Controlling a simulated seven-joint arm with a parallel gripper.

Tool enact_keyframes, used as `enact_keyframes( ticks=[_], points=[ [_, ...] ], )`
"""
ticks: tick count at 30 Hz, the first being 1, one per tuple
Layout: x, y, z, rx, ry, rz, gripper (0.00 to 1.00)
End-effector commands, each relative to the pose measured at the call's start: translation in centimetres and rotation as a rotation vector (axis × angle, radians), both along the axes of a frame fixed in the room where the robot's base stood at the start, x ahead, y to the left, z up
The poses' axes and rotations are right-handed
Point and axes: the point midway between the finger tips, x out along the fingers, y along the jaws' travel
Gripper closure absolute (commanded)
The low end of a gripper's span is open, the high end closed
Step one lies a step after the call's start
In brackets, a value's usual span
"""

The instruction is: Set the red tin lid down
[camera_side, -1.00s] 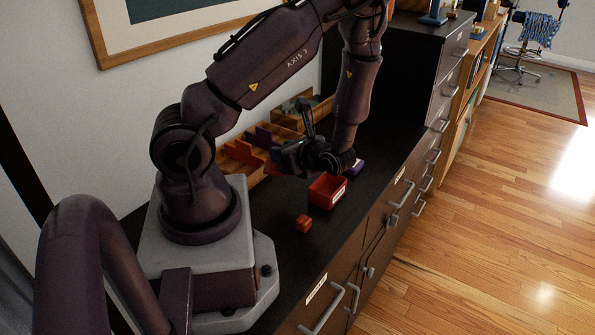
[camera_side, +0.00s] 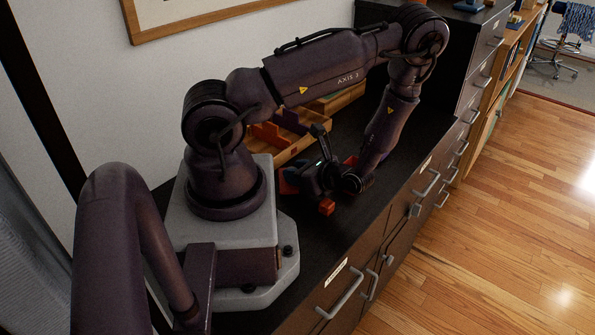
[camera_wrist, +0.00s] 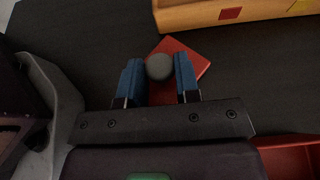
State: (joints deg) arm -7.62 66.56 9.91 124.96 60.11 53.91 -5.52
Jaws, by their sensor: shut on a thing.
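The red tin lid (camera_wrist: 189,58) is a flat red square with a round grey knob (camera_wrist: 159,67) on top. My gripper (camera_wrist: 158,75) is shut on the knob, with one blue finger on either side. In the side view my gripper (camera_side: 296,178) is low over the dark top, beside the wooden tray, and mostly hides the lid (camera_side: 287,186). I cannot tell whether the lid touches the surface. The open red tin (camera_wrist: 290,158) is at the lower right of the wrist view; in the side view it is mostly behind my gripper.
A wooden compartment tray (camera_side: 293,147) stands along the wall; its edge (camera_wrist: 200,13) crosses the top of the wrist view. A small orange-red block (camera_side: 327,207) is close in front of my gripper. The dark cabinet top (camera_wrist: 75,45) is bare left of the lid.

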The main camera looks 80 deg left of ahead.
Motion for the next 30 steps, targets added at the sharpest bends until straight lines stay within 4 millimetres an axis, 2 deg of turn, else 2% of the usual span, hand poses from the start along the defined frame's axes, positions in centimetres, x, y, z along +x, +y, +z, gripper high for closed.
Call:
enact_keyframes(
  ticks=[9,10,12,13,23,30],
  points=[
    [0.0,0.0,-0.3,0.000,0.000,-0.001,0.93],
    [0.1,0.0,-0.2,0.001,-0.001,-0.001,0.63],
    [0.0,0.0,-0.2,0.001,-0.001,-0.001,0.47],
    [0.0,0.0,-0.2,0.001,-0.001,-0.001,0.44],
    [0.0,0.0,0.1,0.001,-0.001,0.000,0.44],
    [2.8,-2.6,1.6,0.001,-0.007,-0.005,0.44]
  ],
)
